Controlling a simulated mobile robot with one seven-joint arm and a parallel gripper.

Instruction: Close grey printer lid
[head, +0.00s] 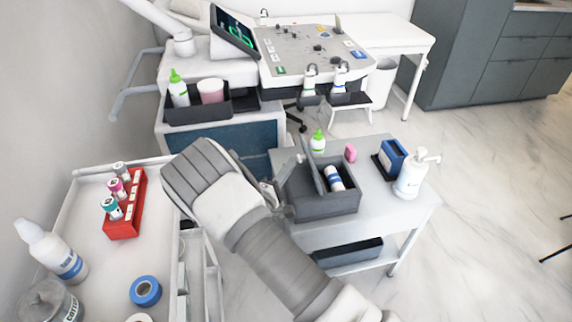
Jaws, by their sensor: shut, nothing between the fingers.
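A dark grey box-like unit (335,205), which looks like the grey printer, sits on the white trolley at the centre. Its thin grey lid (315,172) stands raised and steeply tilted at the left side of the opening. A white cylinder with a blue band (335,180) shows inside the opening. My gripper (288,170) is just left of the lid, partly hidden behind my forearm. It looks shut and holds nothing. I cannot tell whether it touches the lid.
A green-capped bottle (318,140), a pink item (350,153), a blue box (392,158) and a white pump bottle (411,178) stand around the unit. A left trolley (90,240) holds a red tube rack (127,205). An ultrasound console (310,52) stands behind.

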